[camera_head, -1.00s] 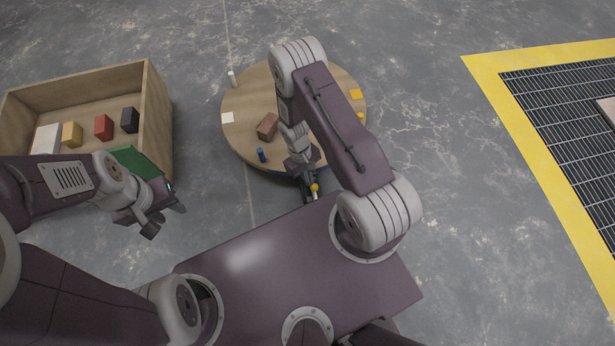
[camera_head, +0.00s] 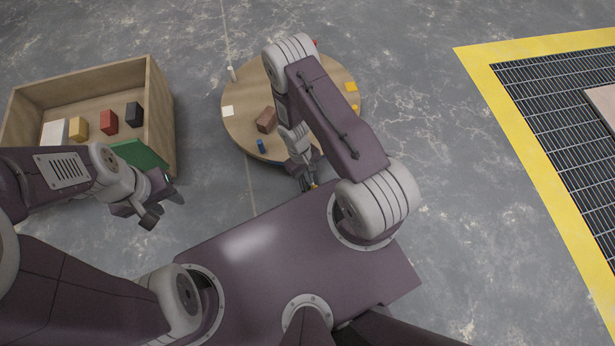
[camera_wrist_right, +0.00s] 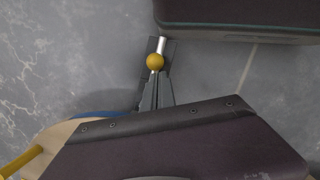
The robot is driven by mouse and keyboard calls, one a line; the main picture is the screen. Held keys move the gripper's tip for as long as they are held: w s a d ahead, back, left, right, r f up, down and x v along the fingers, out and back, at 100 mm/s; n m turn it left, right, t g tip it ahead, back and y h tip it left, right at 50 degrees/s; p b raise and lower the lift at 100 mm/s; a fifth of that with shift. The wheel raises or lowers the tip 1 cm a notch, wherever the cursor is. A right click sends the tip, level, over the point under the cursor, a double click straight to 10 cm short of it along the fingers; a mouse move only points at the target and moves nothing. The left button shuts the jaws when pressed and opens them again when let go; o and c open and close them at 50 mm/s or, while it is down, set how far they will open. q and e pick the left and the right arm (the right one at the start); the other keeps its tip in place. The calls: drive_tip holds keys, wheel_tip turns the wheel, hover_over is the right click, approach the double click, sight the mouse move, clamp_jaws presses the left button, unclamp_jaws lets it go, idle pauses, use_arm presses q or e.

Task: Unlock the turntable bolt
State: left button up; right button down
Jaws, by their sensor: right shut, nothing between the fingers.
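The turntable (camera_head: 240,133) is a round wooden disc at the top middle of the head view, partly hidden by my right arm. The bolt has a yellow ball knob (camera_wrist_right: 155,61) on a short silver rod (camera_wrist_right: 162,45) in the right wrist view. In the head view only a speck of the knob (camera_head: 314,185) shows near the disc's front edge. My right gripper (camera_wrist_right: 157,80) is shut and empty, its fingertips close to the knob; I cannot tell whether they touch. My left gripper (camera_head: 164,207) is open and empty, in front of the crate and away from the turntable.
A wooden crate (camera_head: 160,115) with several coloured blocks and a green panel (camera_head: 138,154) stands at left. The turntable carries a brown block (camera_head: 266,119), a blue cylinder (camera_head: 261,146) and other small pieces. A yellow-edged floor grating (camera_head: 545,130) lies at right. Bare floor separates them.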

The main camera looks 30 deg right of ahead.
drive_tip(key=p+v, duration=0.5)
drive_tip(key=v, duration=0.2)
drive_tip(key=shift+w+r, duration=0.25)
